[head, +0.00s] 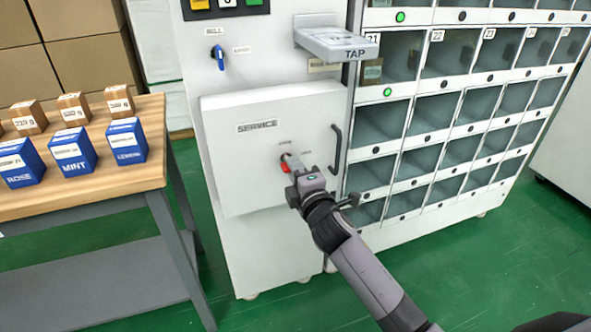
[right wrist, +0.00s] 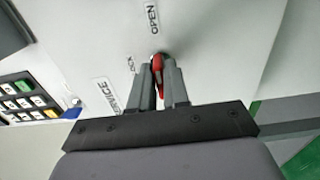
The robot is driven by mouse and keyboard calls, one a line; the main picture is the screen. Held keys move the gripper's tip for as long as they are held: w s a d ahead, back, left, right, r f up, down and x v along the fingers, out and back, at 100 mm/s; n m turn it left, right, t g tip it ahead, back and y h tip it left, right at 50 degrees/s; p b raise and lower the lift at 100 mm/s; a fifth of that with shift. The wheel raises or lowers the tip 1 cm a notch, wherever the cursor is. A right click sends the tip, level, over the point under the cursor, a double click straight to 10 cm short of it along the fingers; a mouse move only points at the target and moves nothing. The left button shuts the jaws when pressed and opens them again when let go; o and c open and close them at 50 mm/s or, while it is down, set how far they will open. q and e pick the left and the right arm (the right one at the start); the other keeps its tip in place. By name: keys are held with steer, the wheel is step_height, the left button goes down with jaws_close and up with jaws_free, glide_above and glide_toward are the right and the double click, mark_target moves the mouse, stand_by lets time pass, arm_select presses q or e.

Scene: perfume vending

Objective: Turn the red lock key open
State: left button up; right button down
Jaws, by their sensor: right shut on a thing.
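The red lock key (head: 285,166) sits on the white service panel (head: 240,170) of the vending machine, left of the panel's black handle. In the right wrist view the red key (right wrist: 157,66) stands between the two grey fingers, near the labels reading OPEN. My right gripper (head: 290,164) is at the panel, shut on the key; in the right wrist view its fingers (right wrist: 160,82) press on both sides of it. The key's far end and its lock are partly hidden by the fingers. My left gripper is not in the head view.
A black handle (head: 337,150) is just right of the key. A TAP shelf (head: 335,43) juts out above the panel. A blue key (head: 219,57) sits higher up. Open compartments (head: 433,110) are at right. A wooden table (head: 135,175) with blue and brown boxes is at left.

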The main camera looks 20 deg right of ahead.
stand_by(0.5)
steer(key=c, duration=1.2)
jaws_free()
steer(key=s+p, duration=0.1)
steer(key=s, duration=0.6)
steer(key=shift+d, duration=0.2)
steer(key=shift+s, duration=0.1)
steer(key=s+f+m+g+y, duration=0.1)
steer(key=s+f+m+g, duration=0.3)
steer(key=s+f+m, duration=0.65)
steer(key=s+f+m+g+y, duration=0.1)
steer(key=s+f+m+g, duration=0.2)
steer(key=s+f+m, duration=0.7)
steer(key=s+d+r+n+p, duration=0.1)
steer(key=s+r+n+p, duration=0.3)
steer(key=r+p, duration=1)
steer(key=shift+s+r+g+p, duration=0.2)
steer(key=shift+g+p, duration=0.1)
steer(key=shift+p, duration=0.3)
